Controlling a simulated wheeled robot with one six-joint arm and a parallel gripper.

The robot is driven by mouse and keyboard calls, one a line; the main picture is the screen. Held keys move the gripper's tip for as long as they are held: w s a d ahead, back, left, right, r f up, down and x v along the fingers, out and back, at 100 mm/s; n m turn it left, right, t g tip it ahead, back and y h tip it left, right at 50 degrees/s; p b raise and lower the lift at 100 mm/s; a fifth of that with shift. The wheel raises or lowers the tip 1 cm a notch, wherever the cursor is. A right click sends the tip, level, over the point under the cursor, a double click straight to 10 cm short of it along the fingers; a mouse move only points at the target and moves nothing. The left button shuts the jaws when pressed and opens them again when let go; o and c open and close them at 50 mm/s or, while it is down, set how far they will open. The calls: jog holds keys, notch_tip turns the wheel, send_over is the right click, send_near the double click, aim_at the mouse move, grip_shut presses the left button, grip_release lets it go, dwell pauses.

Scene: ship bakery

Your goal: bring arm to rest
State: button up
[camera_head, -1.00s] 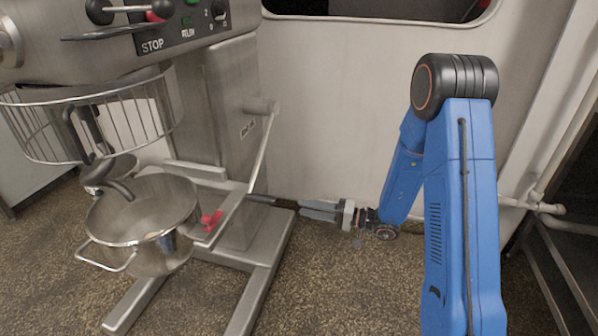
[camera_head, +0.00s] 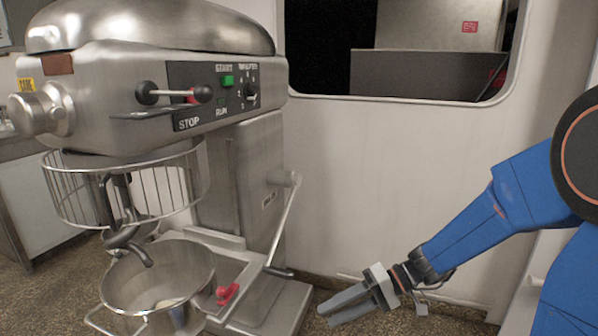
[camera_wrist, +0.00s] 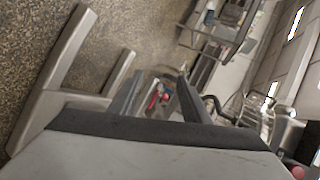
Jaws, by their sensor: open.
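My gripper (camera_head: 325,314) is at the lower middle of the head view, at the end of my blue arm (camera_head: 490,222). Its two grey fingers are apart, pointing left and down, with nothing visible between them. It is right of the mixer's base and apart from the mixer lever (camera_head: 284,225) in the picture. In the wrist view the fingers (camera_wrist: 157,97) reach forward, open, with the bowl area and a red clamp (camera_wrist: 154,100) visible beyond them. My arm is bent and extended out to the left from the right edge of the head view.
A large steel mixer (camera_head: 150,60) stands at left with a wire guard (camera_head: 75,190). Its steel bowl (camera_head: 195,262) sits below, with a small pale patch inside. A red clamp (camera_head: 228,293) is beside the bowl. A white wall (camera_head: 400,160) with a window is behind; clear floor shows near my gripper.

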jog(key=s+d+r+m+t+h, duration=0.1)
jog(key=s+d+r+t+h, duration=0.2)
jog(key=s+d+h, duration=0.3)
jog(key=s+d+r+m+t+h, duration=0.2)
jog(key=s+d+h, duration=0.4)
jog(key=d, duration=0.8)
jog(key=shift+s+r+m+t, duration=0.3)
jog(key=shift+s+r+t, duration=0.65)
jog(key=shift+s, duration=0.65)
jog(key=shift+d, duration=0.1)
